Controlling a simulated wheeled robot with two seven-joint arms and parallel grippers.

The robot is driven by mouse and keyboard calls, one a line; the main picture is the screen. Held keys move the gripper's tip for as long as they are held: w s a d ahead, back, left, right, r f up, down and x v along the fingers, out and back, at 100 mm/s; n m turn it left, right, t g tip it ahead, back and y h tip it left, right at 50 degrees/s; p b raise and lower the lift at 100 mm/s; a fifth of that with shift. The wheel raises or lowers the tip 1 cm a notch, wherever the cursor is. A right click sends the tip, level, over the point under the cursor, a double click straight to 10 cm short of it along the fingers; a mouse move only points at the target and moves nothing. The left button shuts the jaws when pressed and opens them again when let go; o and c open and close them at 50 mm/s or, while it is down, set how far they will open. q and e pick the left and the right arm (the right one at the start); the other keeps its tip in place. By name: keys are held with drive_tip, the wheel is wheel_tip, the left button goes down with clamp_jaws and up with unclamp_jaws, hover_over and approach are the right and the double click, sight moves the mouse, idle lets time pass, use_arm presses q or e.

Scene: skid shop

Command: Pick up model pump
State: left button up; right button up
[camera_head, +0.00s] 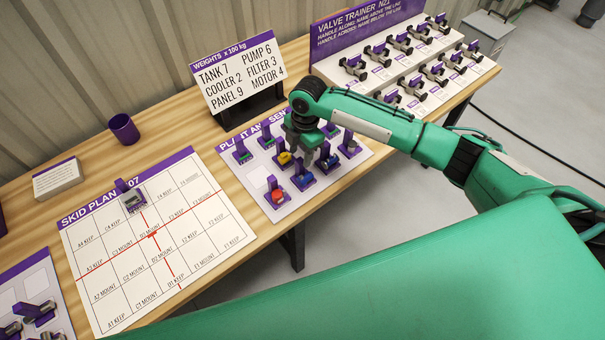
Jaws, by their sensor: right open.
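My right gripper (306,150) points down over the middle of this board, among the yellow, blue and grey models. It is open, and its fingers are small and partly merged with the models behind. My left gripper is out of view.
A weights sign (237,75), purple cup (124,128) and white box (57,179) stand behind. The valve trainer (405,97) is at back right. The table edge runs in front.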

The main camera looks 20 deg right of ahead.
sight(300, 160)
drive_tip(key=shift+s+a+f+p, duration=0.1)
drive_tip(key=shift+s+f+p, duration=0.1)
drive_tip(key=shift+f, duration=0.7)
drive_tip(key=shift+s+a+f+p, duration=0.1)
drive_tip(key=shift+f+p, duration=0.1)
drive_tip(key=shift+f, duration=0.65)
clamp_jaws()
drive_tip(key=shift+w+r, duration=0.1)
drive_tip(key=shift+r, duration=0.1)
